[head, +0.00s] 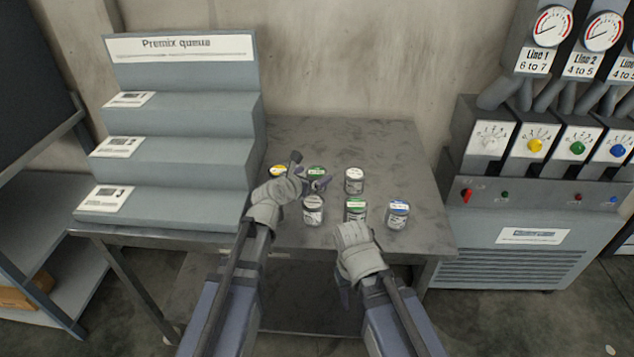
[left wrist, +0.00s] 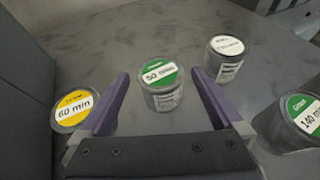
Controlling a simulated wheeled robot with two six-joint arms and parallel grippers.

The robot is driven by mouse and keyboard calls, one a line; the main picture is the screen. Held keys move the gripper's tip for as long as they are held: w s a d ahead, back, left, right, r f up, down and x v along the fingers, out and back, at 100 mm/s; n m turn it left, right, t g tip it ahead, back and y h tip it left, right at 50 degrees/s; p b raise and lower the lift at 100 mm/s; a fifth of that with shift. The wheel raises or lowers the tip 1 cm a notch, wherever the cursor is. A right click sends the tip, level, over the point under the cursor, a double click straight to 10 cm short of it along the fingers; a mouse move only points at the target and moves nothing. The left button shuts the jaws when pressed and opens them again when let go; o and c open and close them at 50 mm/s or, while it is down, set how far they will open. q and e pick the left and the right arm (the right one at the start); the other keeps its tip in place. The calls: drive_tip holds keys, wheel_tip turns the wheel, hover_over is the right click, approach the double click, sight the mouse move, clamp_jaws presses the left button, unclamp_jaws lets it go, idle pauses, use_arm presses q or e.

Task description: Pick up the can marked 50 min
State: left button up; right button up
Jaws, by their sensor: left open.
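The can marked 50 min (left wrist: 162,88) has a green and white lid and stands upright on the table. In the left wrist view it sits between the tips of my left gripper's (left wrist: 160,92) two purple fingers, with gaps on both sides. In the head view my left gripper (head: 309,170) is open at the back row of cans.
A yellow-lidded 60 min can (left wrist: 72,108) stands close left of the left finger. A white-lidded can (left wrist: 226,58) and a green 140 min can (left wrist: 290,124) stand to the right. A blue-lidded can (head: 397,215) is farther right. The stepped Premix queue rack (head: 182,150) stands left.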

sight(320, 172)
use_arm(q)
drive_tip(key=shift+f+b+x, duration=0.2)
drive_tip(key=shift+b+x, duration=0.5)
drive_tip(key=shift+x, duration=0.8)
drive_tip(key=shift+f+b+x, duration=0.2)
drive_tip(key=shift+b+x, duration=0.45)
drive_tip(key=shift+x, duration=0.85)
drive_tip(key=shift+s+a, duration=0.1)
drive_tip(key=shift+s, duration=0.1)
drive_tip(key=shift+c, duration=0.5)
drive_tip(key=c, duration=1.4)
drive_tip(key=shift+r, duration=0.15)
wheel_tip(320, 172, up, 10)
drive_tip(key=p, duration=1)
